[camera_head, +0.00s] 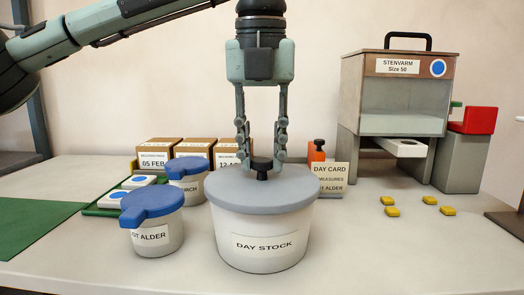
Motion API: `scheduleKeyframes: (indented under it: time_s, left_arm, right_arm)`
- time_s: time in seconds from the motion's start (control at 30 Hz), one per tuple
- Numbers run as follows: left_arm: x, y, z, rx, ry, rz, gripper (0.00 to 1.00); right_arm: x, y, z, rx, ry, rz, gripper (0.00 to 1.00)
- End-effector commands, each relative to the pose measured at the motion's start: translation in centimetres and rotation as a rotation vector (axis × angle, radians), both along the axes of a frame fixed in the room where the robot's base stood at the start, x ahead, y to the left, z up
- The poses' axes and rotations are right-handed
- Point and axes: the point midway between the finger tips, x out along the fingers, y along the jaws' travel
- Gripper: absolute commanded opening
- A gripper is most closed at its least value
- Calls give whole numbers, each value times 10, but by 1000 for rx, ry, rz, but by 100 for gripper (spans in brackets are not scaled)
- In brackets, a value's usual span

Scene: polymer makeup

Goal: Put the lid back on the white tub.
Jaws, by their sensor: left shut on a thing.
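The white tub (262,245), labelled DAY STOCK, stands on the table at front centre. Its grey lid (295,190), with a small dark knob (262,168) on top, lies over the tub's mouth and looks level. From this angle I cannot tell whether it is fully seated. My left gripper (262,160) points straight down above the lid and is shut on the knob. My right gripper is not in view.
Two blue-lidded jars (157,235) (187,180) stand close to the tub's left. Behind are cardboard boxes (193,149), a day card (330,178) and an orange bottle (316,152). A STENVARM machine (398,67) and yellow pieces (408,204) are at right. The front right is clear.

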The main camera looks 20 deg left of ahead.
Motion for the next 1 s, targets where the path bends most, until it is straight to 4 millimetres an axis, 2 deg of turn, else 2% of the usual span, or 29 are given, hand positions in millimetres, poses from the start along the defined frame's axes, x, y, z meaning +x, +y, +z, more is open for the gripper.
scheduleKeyframes:
  time_s: [0.3, 0.33, 0.5, 0.73, 0.9, 1.0]
  left_arm:
    - [0, 0, 0, 0, 0, 1, 0]
    - [0, 0, 0, 0, 0, 1, 30]
    - [0, 0, 0, 0, -1, 1, 51]
    - [0, 0, 0, 0, 0, 1, 53]
    - [0, 0, 0, 0, 0, 1, 72]
    - [0, 0, 0, 0, 0, 1, 72]
  right_arm:
    - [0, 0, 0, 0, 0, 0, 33]
    - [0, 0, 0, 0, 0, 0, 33]
    - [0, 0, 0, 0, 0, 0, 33]
    - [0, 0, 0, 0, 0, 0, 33]
    - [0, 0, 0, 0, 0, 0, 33]
    - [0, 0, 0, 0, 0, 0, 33]
